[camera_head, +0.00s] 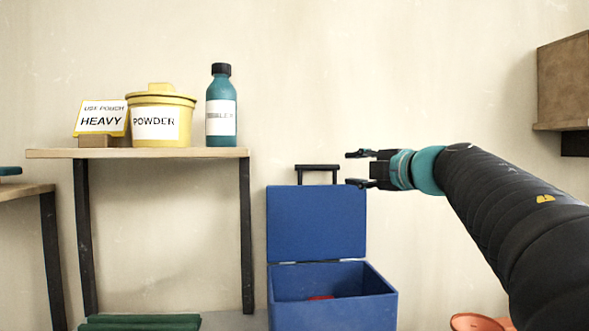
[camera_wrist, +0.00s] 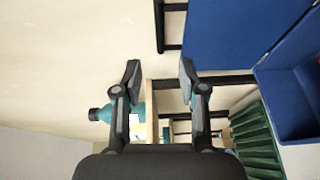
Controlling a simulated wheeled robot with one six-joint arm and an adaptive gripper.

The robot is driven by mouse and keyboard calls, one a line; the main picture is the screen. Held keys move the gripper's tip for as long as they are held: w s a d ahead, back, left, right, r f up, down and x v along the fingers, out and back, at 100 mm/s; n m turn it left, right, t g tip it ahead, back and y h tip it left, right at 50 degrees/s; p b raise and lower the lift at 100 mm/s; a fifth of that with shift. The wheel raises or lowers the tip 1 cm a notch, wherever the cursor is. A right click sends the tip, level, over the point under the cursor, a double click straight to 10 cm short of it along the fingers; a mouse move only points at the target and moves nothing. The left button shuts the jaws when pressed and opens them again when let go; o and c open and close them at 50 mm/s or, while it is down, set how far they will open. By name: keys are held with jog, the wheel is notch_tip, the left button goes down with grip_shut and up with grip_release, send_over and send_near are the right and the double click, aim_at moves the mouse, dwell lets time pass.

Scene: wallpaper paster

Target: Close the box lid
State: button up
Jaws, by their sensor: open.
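The blue box (camera_head: 335,308) stands low in the middle of the head view, with something red inside it. Its blue lid (camera_head: 316,222) is upright and open at the back of the box. A black handle (camera_head: 317,168) sticks up from the lid's top edge. My gripper (camera_head: 353,169) is open and empty, level with the handle and just to its right in the head view. In the wrist view my gripper (camera_wrist: 158,75) shows its two fingers apart with nothing between them. There the lid (camera_wrist: 240,30), the handle (camera_wrist: 172,28) and the box (camera_wrist: 285,90) lie to the upper right.
A wooden table (camera_head: 140,153) at left bears a yellow powder tub (camera_head: 162,115), a teal bottle (camera_head: 221,110) and a sign (camera_head: 101,118). A green ribbed item (camera_head: 143,322) lies below. A brown wall shelf (camera_head: 565,85) is at right. An orange item (camera_head: 477,322) lies lower right.

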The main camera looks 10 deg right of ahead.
aim_at(319, 168)
jog(key=p+x, duration=0.1)
jog(key=x, duration=1.2)
grip_shut()
